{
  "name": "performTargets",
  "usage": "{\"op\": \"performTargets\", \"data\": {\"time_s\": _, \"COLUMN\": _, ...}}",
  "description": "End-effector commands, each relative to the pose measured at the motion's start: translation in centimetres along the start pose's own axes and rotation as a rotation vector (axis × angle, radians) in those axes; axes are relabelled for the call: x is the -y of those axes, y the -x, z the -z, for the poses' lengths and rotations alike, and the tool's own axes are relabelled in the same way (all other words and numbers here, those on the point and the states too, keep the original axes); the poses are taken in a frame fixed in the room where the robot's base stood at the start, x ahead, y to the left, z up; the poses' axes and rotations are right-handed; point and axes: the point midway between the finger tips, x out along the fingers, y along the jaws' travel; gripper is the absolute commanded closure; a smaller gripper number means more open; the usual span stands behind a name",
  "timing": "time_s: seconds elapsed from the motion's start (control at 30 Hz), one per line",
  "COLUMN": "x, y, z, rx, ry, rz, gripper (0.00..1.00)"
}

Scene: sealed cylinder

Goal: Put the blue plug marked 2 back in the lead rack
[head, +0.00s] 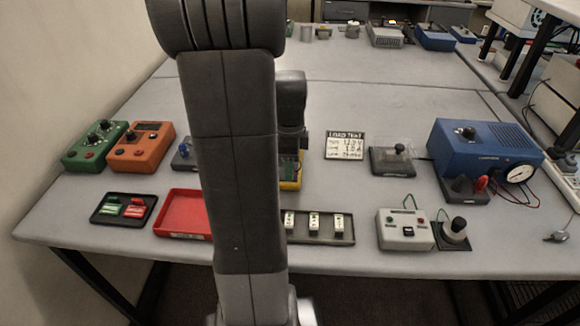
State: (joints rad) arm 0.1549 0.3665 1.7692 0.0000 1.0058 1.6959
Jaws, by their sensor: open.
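A small blue knob-like piece (184,152) stands on a dark grey block (181,163) just left of my arm. It may be the blue plug, but no number can be read and my arm hides the block's right side. A black tray (98,215) at the front left holds green and red pieces. I cannot tell whether this or another holder is the lead rack. My arm rises through the middle of the view and its wrist end comes down behind it. My gripper's jaws are hidden.
Green (92,147) and orange (142,146) boxes stand back left. A red tray (182,232) and a grey tray with white pieces (318,239) lie in front. A yellow-edged device (291,184) is partly hidden. A blue meter box (482,148) stands right. The table's far middle is clear.

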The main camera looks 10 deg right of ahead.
Motion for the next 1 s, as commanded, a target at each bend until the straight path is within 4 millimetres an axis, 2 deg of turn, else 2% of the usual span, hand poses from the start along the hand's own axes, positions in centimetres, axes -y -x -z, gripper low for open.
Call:
{"op": "performTargets", "data": {"time_s": 0.83, "x": -0.01, "y": -0.01, "z": 0.00, "rx": 0.000, "ry": 0.000, "rz": 0.000, "gripper": 0.56}}
{"op": "performTargets", "data": {"time_s": 0.87, "x": -0.01, "y": -0.01, "z": 0.00, "rx": 0.000, "ry": 0.000, "rz": 0.000, "gripper": 0.58}}
{"op": "performTargets", "data": {"time_s": 1.0, "x": -0.01, "y": -0.01, "z": 0.00, "rx": 0.000, "ry": 0.000, "rz": 0.000, "gripper": 0.86}}
